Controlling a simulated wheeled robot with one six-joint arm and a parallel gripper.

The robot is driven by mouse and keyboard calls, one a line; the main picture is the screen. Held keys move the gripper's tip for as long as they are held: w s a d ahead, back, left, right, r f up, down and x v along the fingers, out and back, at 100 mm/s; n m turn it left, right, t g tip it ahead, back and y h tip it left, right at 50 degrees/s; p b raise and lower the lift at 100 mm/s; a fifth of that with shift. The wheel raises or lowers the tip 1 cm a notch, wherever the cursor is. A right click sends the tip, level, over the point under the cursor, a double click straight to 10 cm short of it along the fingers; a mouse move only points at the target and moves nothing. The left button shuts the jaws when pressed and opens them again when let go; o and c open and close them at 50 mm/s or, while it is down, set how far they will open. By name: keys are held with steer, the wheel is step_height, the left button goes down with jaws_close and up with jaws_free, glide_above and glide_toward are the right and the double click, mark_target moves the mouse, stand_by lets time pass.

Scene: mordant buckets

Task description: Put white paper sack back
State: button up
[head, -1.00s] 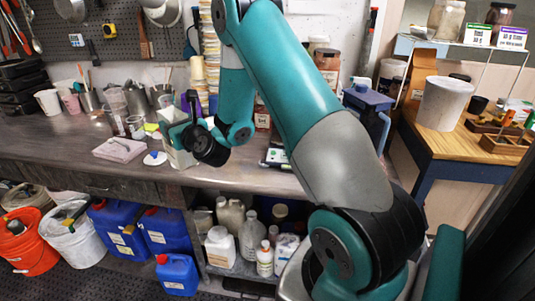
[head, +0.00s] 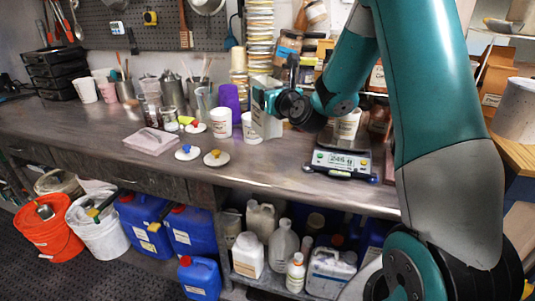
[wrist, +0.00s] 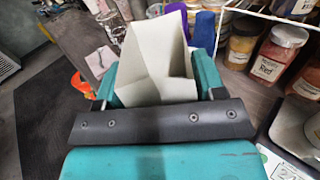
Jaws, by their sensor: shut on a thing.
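The white paper sack (head: 266,122) is a pale, open-topped bag held above the metal workbench in the head view. My gripper (head: 268,103) is shut on it. In the wrist view the sack (wrist: 155,62) stands between my two teal fingers (wrist: 158,88), and its open mouth and inner walls show. I cannot tell from these frames whether its bottom touches the bench.
A scale (head: 342,160) with a lit display stands right of the sack with a tub on it. Jars and stacked cups stand behind. The bench front (head: 270,176) is clear.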

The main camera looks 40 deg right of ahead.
step_height(320, 180, down, 14)
steer(key=b, duration=0.8)
steer(key=shift+b, duration=0.35)
steer(key=shift+f, duration=0.2)
steer(key=o, duration=1.4)
